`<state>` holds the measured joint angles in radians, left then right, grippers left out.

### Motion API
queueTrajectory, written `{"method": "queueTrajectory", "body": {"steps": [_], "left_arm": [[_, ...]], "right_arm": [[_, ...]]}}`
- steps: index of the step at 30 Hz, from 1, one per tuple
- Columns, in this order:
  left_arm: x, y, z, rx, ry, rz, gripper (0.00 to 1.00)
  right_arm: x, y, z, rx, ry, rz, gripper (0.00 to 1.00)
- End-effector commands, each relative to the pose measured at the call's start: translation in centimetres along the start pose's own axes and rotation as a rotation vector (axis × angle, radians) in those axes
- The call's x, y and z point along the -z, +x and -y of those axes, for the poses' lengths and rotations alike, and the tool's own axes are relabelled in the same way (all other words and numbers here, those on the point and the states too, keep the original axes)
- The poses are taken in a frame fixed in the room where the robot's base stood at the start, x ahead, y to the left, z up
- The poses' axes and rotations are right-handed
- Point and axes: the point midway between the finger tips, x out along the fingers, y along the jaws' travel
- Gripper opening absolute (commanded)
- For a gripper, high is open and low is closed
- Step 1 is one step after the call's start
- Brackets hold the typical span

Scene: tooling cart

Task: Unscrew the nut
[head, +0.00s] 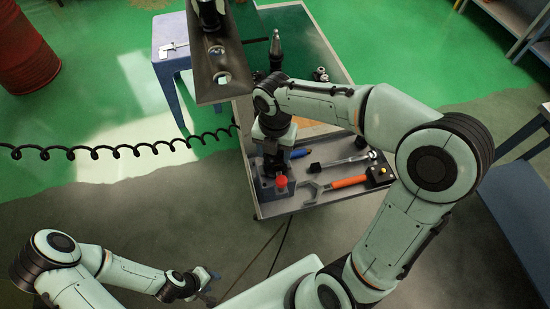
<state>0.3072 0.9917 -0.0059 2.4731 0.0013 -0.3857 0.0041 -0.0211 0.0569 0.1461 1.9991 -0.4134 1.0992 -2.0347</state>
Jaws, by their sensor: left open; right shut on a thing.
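My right gripper (272,150) reaches down over the near left part of the tool cart (257,202). It is shut on a dark upright object (272,166), beside a red button (281,181); its own fingers mostly hide what it holds. My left gripper (209,284) is open and empty, low in the view and away from the cart. A dark beam with holes (207,83) hangs at the upper middle. Several small metal parts, perhaps nuts (321,74), lie at the cart's far part. Which nut the task means I cannot tell.
An orange-handled wrench (348,182), a metal bar tool (345,161) and a blue-handled tool (300,153) lie in the cart's near tray. A black coiled cable (120,151) runs across the left. A blue stool (169,64) holds a caliper. A red barrel (25,55) stands far left.

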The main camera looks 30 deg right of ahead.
Motion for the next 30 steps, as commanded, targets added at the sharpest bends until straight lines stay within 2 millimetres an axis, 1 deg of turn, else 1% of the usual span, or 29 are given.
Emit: {"method": "queueTrajectory", "body": {"steps": [2, 8, 12, 15, 21, 22, 24, 30], "left_arm": [[0.2, -0.1, -0.1, -0.001, 0.001, -0.002, 0.43], [1.1, -0.9, -0.7, -0.005, 0.005, -0.013, 0.43], [0.9, -0.8, -0.6, -0.004, 0.004, -0.011, 0.43], [0.8, -0.7, -0.6, -0.004, 0.004, -0.01, 0.43], [0.8, -0.7, -0.6, -0.003, 0.004, -0.01, 0.43], [0.8, -0.7, -0.6, -0.003, 0.004, -0.01, 0.43], [0.8, -0.7, -0.6, -0.004, 0.004, -0.01, 0.43], [0.8, -0.7, -0.6, -0.004, 0.004, -0.01, 0.43]], "right_arm": [[0.0, 0.0, 0.0, 0.001, -0.035, -0.001, 0.1], [0.0, -0.2, 0.0, 0.002, -0.319, -0.002, 0.1], [0.0, 0.0, 0.0, 0.001, -0.478, -0.002, 0.1], [0.0, 0.0, 0.0, 0.001, -0.52, -0.001, 0.1], [0.1, 0.0, 0.1, 0.002, -0.523, -0.002, 0.1], [0.1, 0.0, 0.1, 0.002, -0.523, -0.002, 0.69], [0.1, 0.0, 0.1, 0.001, -0.522, -0.002, 0.89], [0.0, 0.0, 0.1, 0.001, -0.521, -0.002, 0.89]]}}
